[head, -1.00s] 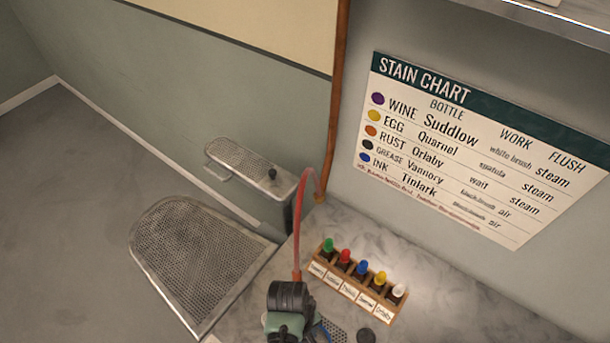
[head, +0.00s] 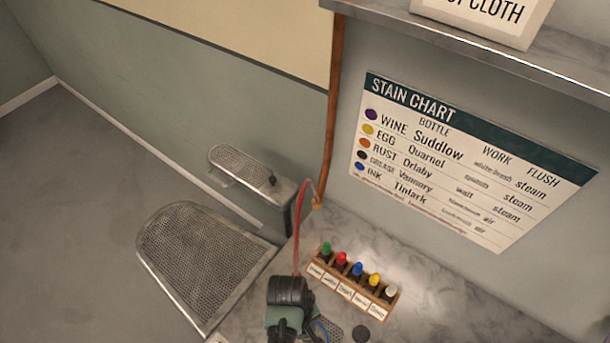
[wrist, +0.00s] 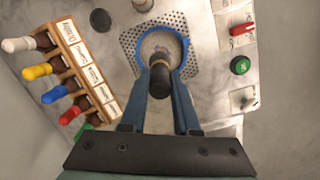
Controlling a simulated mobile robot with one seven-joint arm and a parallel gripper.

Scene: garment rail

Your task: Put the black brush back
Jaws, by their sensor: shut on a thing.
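The black brush (wrist: 159,78) shows in the wrist view as a dark, rounded handle seen nearly end-on, with a brown part beyond it. My gripper (wrist: 162,72) is shut on it, one blue finger on each side. The brush stands over a blue-rimmed round piece (wrist: 183,45) with a pale inside and a small dark spot, on a perforated plate (wrist: 203,28). I cannot tell whether the brush touches it. In the head view my wrist hides the brush and fingers; only part of the blue rim (head: 321,331) shows.
A wooden rack (head: 345,285) of labelled bottles with coloured caps stands beside my gripper. A black disc (head: 361,333) lies near it. The wrist view shows a red switch (wrist: 243,29) and green button (wrist: 240,66) at right. A red hose (head: 297,230) rises behind.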

